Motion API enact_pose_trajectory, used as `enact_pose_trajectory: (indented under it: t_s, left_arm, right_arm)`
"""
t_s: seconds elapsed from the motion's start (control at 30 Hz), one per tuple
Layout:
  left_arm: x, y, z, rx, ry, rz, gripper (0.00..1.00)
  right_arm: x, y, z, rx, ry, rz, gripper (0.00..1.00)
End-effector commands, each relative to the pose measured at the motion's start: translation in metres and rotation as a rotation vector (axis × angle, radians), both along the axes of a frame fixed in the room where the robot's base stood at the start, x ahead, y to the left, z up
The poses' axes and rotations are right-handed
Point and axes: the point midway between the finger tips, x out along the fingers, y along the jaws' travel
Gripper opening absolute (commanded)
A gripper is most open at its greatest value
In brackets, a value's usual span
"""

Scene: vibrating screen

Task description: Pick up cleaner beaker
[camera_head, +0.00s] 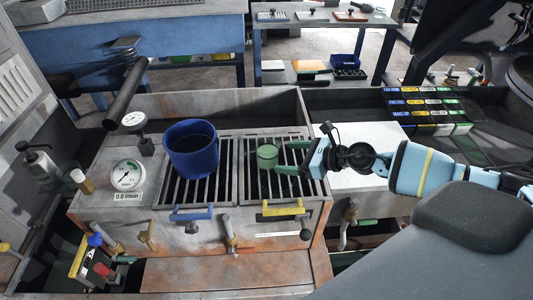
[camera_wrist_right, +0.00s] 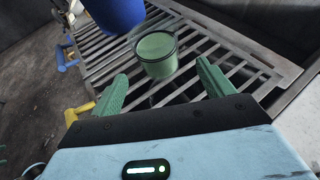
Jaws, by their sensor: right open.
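A small green beaker (camera_head: 267,156) stands upright on the right slatted grate of the machine. In the right wrist view the green beaker (camera_wrist_right: 156,54) is just ahead of the fingertips, in line with the gap between them. My right gripper (camera_head: 281,157) reaches in from the right at the beaker; its green fingers are apart. In the right wrist view the right gripper (camera_wrist_right: 160,88) is open and empty. I cannot tell from the head view whether a finger touches the beaker. My left gripper is not in view.
A larger blue bucket (camera_head: 191,150) stands on the left grate, left of the beaker. A round gauge (camera_head: 127,175) and a dark pipe (camera_head: 127,93) are farther left. Yellow (camera_head: 283,209) and blue (camera_head: 191,213) handles line the front. Coloured boxes (camera_head: 430,110) lie at the back right.

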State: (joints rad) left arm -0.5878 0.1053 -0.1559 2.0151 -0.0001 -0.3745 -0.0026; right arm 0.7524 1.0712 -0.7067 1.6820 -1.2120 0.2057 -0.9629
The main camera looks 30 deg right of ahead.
Motion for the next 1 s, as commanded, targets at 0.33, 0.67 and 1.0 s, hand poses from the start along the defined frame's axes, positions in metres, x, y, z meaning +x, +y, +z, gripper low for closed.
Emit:
enact_pose_trajectory:
  t_s: [0.33,0.67,1.0]
  left_arm:
    - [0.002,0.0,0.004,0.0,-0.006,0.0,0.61]
    - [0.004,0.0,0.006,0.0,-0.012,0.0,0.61]
    - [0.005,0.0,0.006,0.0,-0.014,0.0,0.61]
  right_arm:
    - [0.016,0.012,-0.008,0.0,-0.001,0.0,0.8]
    - [0.044,0.035,-0.026,0.003,-0.002,0.001,0.8]
    - [0.052,0.04,-0.031,-0.001,-0.001,0.0,0.8]
